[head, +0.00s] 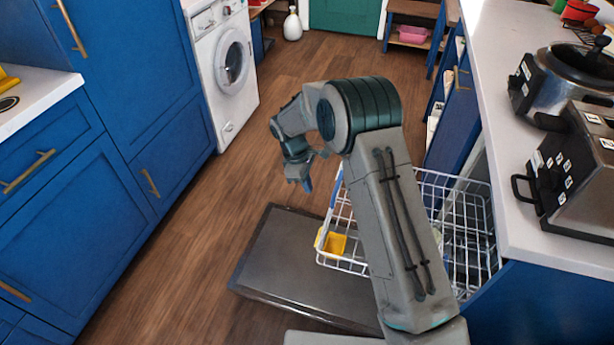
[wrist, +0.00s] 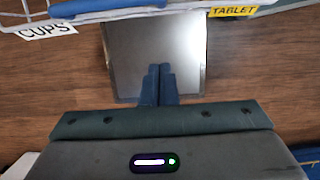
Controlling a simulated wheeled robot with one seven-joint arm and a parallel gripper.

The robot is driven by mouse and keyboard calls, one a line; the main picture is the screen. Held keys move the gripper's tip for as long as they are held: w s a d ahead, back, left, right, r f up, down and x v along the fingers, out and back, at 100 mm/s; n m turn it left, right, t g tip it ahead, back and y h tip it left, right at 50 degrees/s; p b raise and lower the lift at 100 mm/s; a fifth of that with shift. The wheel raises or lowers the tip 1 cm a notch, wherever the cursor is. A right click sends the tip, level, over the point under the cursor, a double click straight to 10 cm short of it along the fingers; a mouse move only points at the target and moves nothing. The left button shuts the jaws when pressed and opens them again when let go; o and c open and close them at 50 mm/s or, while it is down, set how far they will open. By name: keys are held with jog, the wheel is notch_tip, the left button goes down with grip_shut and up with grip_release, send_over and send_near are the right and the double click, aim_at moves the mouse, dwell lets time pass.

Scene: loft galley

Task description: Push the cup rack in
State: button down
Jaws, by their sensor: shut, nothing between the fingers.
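The white wire cup rack (head: 340,264) is pulled out over the lowered dishwasher door (head: 285,262). A blue strip runs along its front edge, and my arm hides its middle. In the wrist view the blue front strip (wrist: 95,7) crosses the top, with a white "CUPS" label (wrist: 46,31) at left and a yellow "TABLET" label (wrist: 233,11) at right. My gripper (head: 306,185) is shut and empty, pointing down, just in front of the rack's front edge and seemingly apart from it. Its closed fingertips (wrist: 160,68) show over the grey door in the wrist view.
A yellow piece (head: 331,242) shows at the rack's near front corner. The worktop (head: 490,110) with appliances stands at right, above the dishwasher. Blue cabinets (head: 80,220) line the left side, with a washing machine (head: 226,70) beyond. The wooden floor between is clear.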

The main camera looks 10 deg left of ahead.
jog(key=d+f, duration=0.4)
jog(key=d, duration=0.1)
jog(key=shift+s+f, duration=0.25)
jog(key=shift+s, duration=0.2)
jog(key=shift+d, duration=0.1)
